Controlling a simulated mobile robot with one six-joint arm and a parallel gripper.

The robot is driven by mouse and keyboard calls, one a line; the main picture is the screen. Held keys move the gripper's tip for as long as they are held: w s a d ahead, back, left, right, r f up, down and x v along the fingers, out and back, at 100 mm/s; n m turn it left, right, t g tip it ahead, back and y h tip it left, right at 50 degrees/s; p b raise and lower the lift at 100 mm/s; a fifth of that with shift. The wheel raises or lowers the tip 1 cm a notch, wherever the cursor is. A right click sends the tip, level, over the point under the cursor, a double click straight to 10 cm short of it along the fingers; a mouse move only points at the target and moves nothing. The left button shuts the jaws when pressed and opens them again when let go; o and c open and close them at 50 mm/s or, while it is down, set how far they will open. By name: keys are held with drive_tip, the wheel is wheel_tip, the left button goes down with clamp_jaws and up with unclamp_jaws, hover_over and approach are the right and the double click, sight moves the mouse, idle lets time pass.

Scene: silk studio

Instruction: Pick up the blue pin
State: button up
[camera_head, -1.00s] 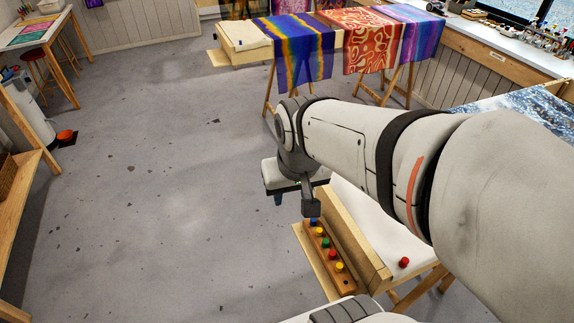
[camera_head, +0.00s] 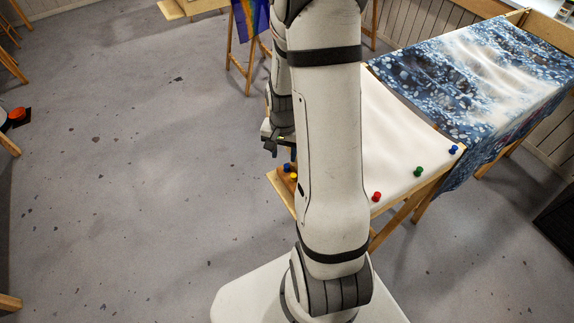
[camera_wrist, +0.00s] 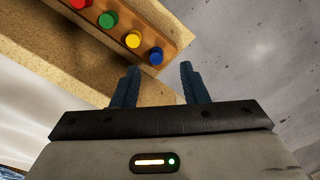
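A blue pin (camera_wrist: 156,56) stands at the end of a wooden rack (camera_wrist: 172,33) in the wrist view. Yellow (camera_wrist: 133,39), green (camera_wrist: 108,20) and red (camera_wrist: 80,3) pins stand in line with it. My gripper (camera_wrist: 158,77) is open and empty, its two blue fingers apart. The blue pin appears between and just beyond the fingertips; I see no contact. In the head view my arm hides most of the rack, but the blue pin (camera_head: 287,167) shows at its left. Another blue pin (camera_head: 453,150) is on the far right corner of the white fabric frame.
A green pin (camera_head: 418,171) and a red pin (camera_head: 377,196) sit along the near edge of the white stretched fabric (camera_head: 400,125). A patterned blue cloth (camera_head: 470,75) lies beyond it. The grey floor (camera_head: 130,190) at left is open.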

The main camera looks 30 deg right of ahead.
sight(287, 166)
drive_tip(key=shift+d+f+p, duration=0.2)
drive_tip(key=shift+f+p, duration=0.1)
drive_tip(key=shift+f, duration=1.25)
drive_tip(key=shift+d+f+p, duration=0.2)
drive_tip(key=shift+f+p, duration=0.1)
drive_tip(key=shift+f, duration=1.25)
drive_tip(key=shift+c, duration=0.3)
clamp_jaws()
